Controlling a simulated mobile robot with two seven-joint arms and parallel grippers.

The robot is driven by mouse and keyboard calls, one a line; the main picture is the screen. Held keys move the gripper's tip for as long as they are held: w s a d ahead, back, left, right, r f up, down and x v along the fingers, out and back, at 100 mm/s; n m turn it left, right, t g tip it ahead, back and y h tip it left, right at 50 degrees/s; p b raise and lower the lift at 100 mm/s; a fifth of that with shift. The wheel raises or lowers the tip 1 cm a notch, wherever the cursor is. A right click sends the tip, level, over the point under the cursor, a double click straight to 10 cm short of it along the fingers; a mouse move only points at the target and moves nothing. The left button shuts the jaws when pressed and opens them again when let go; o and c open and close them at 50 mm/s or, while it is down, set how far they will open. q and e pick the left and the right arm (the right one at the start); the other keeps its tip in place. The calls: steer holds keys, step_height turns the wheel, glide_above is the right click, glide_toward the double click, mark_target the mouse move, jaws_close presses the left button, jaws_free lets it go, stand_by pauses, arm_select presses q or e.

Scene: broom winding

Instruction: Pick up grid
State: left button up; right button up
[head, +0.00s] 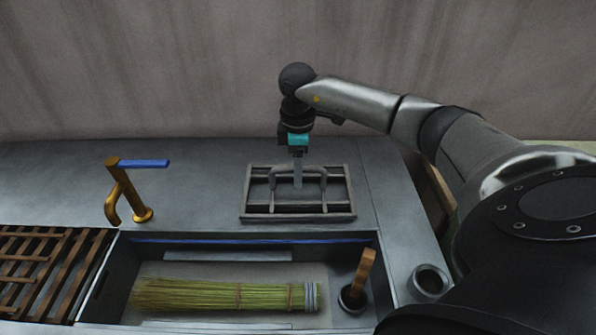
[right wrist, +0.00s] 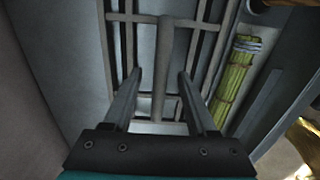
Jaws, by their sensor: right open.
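The grid (head: 298,216) is a dark grey metal frame with crossbars and a raised handle (head: 318,173). It lies flat on the grey counter behind the sink. My right gripper (head: 298,184) points down over the grid, at its handle. In the right wrist view my right gripper (right wrist: 160,77) has its two fingers wide apart. The handle bar (right wrist: 164,55) runs between them, with a gap on each side. Whether the fingertips reach below the bar is hard to tell. My left gripper is not in view.
The sink basin (head: 210,246) in front of the grid holds a green straw broom (head: 225,295) and a wooden-handled tool (head: 359,275). A brass faucet (head: 128,190) stands left. A slatted wooden rack (head: 45,262) is at far left. An empty round holder (head: 430,280) is at right.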

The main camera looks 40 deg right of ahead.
steer(key=shift+f, duration=0.1)
steer(key=shift+c, duration=0.4)
jaws_close()
stand_by(0.9)
